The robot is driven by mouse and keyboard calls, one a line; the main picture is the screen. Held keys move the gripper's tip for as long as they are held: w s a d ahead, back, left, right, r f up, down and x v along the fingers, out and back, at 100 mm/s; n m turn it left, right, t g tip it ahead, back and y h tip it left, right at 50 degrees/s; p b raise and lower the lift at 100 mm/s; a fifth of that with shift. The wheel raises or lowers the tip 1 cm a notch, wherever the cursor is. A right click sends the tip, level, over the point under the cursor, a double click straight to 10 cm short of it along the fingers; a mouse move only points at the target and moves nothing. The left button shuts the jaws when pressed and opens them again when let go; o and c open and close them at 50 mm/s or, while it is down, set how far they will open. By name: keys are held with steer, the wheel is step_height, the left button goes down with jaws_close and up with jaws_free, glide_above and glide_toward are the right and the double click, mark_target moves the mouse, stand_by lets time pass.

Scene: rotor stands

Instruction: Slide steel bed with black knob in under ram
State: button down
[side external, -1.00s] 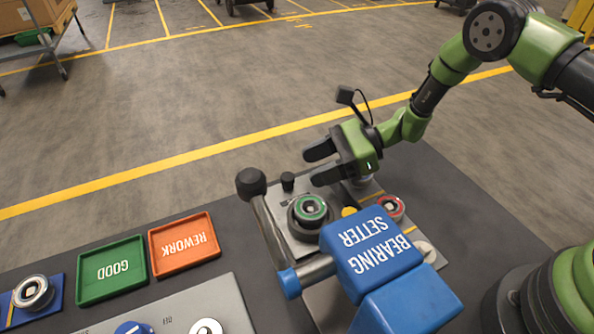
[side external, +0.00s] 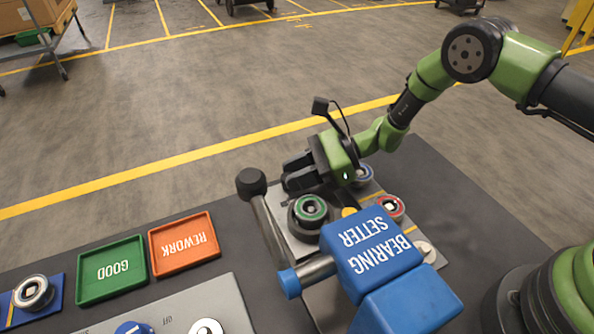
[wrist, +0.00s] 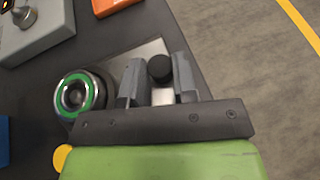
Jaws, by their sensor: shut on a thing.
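The steel bed (side external: 296,246) lies on the dark bench in front of the blue bearing setter (side external: 372,244). A rotor part with a green ring (side external: 311,208) sits on the bed, clear of the blue press body; it also shows in the wrist view (wrist: 76,95). The black knob (wrist: 159,68) stands at the bed's outer end. My gripper (wrist: 160,82) has its two grey fingers on either side of the knob and is shut on it. In the side view my gripper (side external: 292,176) hides the knob. The ram is hidden under the setter's head.
A lever with a black ball (side external: 251,183) rises close to the left of my gripper. Parts with a red ring (side external: 391,207) and a blue ring (side external: 363,174) stand to the right. The orange REWORK tray (side external: 184,244) and green GOOD tray (side external: 112,269) lie left.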

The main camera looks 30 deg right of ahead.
mark_target(322, 222)
steer(key=s, duration=1.1)
steer(key=c, duration=0.9)
jaws_free()
steer(key=v, duration=1)
